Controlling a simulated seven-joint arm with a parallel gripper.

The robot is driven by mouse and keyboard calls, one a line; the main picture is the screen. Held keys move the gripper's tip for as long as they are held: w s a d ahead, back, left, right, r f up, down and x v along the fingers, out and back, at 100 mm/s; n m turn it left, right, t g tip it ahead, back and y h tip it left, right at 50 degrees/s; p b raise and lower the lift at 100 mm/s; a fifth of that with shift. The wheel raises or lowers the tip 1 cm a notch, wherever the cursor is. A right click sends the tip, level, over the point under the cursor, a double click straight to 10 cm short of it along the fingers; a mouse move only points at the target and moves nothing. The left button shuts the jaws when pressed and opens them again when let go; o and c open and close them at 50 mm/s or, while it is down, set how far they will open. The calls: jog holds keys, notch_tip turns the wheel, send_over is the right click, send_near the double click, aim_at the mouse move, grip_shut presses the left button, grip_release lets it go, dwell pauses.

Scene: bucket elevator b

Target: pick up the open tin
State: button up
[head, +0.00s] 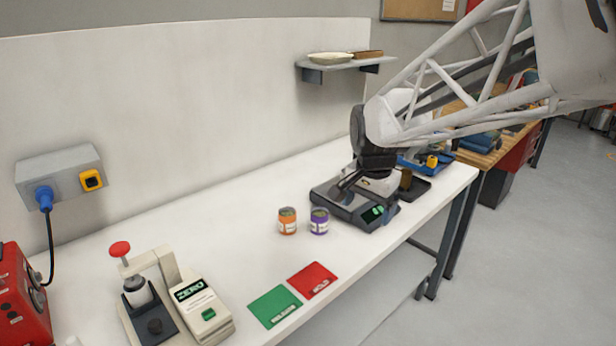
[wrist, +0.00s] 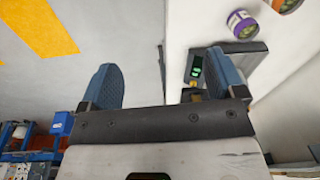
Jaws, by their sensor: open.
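Two small tins stand side by side on the white bench, an orange one (head: 287,222) and a purple one (head: 319,222). Both show dark greenish tops; I cannot tell for sure which is the open tin. In the wrist view the purple tin (wrist: 241,24) is at the upper right and the orange tin (wrist: 284,4) is cut by the top edge. My gripper (wrist: 163,84) is open and empty, its blue fingers wide apart. In the head view my gripper (head: 348,183) hangs over the scale, behind and right of the tins, touching neither.
The dark scale (head: 350,210) with a green display stands just right of the tins. Green (head: 274,306) and red (head: 312,280) cards lie in front. A press device (head: 145,300) and a ZERO box (head: 203,312) stand at left. The bench between is clear.

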jog(key=w+a+f+m, duration=0.45)
jog(key=w+a, duration=0.45)
jog(key=w, duration=0.4)
jog(key=m+g, duration=0.1)
jog(key=m, duration=0.3)
send_over(288, 220)
jog(key=w, duration=0.2)
notch_tip(288, 220, down, 11)
jog(key=shift+w+a+f, duration=0.1)
jog(key=shift+w+a, duration=0.15)
jog(key=shift+f, duration=0.1)
jog(key=shift+f, duration=1.15)
jog(key=shift+f, duration=0.15)
jog(key=shift+w+d+f, duration=0.1)
jog(key=shift+w+f, duration=0.05)
jog(key=shift+f, duration=2.35)
jog(key=shift+c, duration=0.5)
